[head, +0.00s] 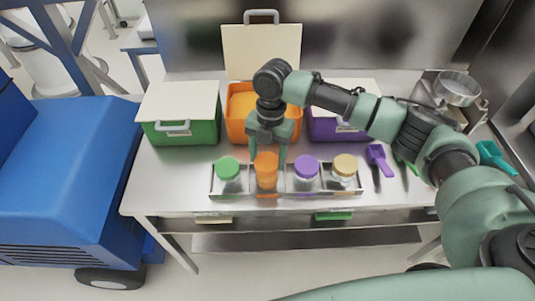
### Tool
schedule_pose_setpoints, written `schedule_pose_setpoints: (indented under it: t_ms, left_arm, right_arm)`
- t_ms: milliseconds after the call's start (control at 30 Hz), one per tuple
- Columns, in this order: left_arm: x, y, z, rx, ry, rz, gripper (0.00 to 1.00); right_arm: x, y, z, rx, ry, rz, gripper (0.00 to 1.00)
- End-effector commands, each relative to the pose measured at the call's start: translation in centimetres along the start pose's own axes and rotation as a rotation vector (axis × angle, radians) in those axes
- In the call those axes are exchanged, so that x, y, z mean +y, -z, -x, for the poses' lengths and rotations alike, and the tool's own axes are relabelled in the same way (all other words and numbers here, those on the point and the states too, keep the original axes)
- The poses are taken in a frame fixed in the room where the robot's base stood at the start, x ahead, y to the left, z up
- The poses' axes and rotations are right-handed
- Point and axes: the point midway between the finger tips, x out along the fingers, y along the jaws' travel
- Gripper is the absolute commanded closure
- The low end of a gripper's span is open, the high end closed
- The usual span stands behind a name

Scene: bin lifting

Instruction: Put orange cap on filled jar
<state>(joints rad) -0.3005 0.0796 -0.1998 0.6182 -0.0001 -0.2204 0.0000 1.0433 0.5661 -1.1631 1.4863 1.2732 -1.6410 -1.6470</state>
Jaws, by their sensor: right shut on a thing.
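My right gripper (267,155) points down over the tray and is shut on the orange cap (266,159), with one finger on either side of it. The orange-filled jar (267,181) stands upright in the second compartment from the left of the metal tray (238,196), right below the cap. From this angle I cannot tell whether the cap rests on the jar's rim or is just above it. My left gripper is not in view.
Jars with green (228,166), purple (306,167) and tan (345,164) lids share the tray. Behind stand a green bin (181,133), an open orange bin (235,126) and a purple bin (322,127). A purple scoop (379,158) lies right. The table's left front is clear.

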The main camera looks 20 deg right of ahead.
Motion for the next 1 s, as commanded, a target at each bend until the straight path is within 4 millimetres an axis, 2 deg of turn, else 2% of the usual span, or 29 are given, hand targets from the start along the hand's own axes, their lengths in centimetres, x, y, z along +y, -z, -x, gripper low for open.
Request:
schedule_pose_setpoints:
  t_ms: [1000]
  left_arm:
    - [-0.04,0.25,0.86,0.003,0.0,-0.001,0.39]
  right_arm:
    - [0.01,0.03,0.0,0.0,0.0,0.0,0.78]
